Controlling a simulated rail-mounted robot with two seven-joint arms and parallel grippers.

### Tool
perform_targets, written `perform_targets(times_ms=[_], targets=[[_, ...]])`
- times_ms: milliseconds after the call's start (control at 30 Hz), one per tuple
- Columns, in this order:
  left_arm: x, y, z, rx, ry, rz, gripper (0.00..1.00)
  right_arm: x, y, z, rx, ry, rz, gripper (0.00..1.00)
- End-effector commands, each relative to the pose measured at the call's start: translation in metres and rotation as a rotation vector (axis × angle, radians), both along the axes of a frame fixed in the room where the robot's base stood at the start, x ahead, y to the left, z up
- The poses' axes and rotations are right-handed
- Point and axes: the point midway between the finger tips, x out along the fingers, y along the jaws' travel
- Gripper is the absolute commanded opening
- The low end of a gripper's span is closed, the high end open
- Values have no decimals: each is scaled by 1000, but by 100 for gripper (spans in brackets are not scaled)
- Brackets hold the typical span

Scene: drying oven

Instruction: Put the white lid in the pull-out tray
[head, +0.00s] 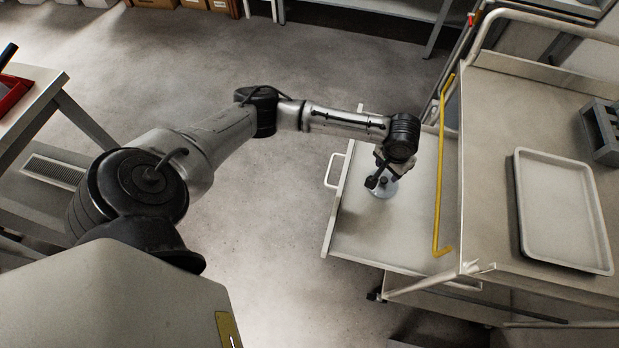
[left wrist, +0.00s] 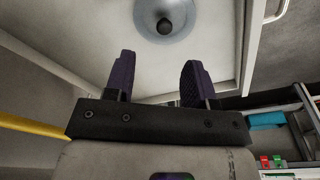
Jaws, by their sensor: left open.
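The white lid (head: 385,192) is a pale round disc with a dark knob, lying in the pull-out tray (head: 400,232). The tray extends from the left side of the cart. My left gripper (head: 375,180) is low over the tray, right by the lid, and partly covers it in the head view. In the left wrist view the two dark fingers of my left gripper (left wrist: 158,72) are spread with nothing between them. The lid (left wrist: 172,33) lies beyond the fingertips, apart from them, on the tray surface (left wrist: 85,30). My right gripper is not in view.
A yellow bar (head: 440,170) runs along the cart edge beside the pull-out tray. A shallow white tray (head: 563,212) and a grey rack (head: 603,130) sit on the cart top. A side table (head: 35,105) stands at the left. The floor between is clear.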

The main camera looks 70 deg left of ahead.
Motion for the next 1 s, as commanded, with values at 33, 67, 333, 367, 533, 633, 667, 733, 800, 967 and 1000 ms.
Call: perform_targets(times_ms=[33,67,333,367,533,633,667,733,800,967,1000], targets=[[-11,-18,-12,-15,3,-52,50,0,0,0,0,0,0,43],[-17,-28,-18,-24,0,-87,50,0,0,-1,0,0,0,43],[-107,-127,-59,-131,-106,-412,50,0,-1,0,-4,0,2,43],[-118,-133,-61,-138,-122,-432,50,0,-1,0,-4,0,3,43],[-176,-149,-62,-150,-202,-490,50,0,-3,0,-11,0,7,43],[-207,-143,-61,-123,-228,-488,50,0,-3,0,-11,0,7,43],[-215,-140,-60,-113,-231,-485,50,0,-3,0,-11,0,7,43],[-232,-132,-58,-86,-234,-476,50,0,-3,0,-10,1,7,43],[-248,-124,-57,-59,-231,-466,50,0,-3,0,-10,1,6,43],[-277,-105,-53,2,-212,-445,50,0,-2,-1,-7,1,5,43],[-283,-102,-52,14,-208,-440,50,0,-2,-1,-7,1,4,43]])
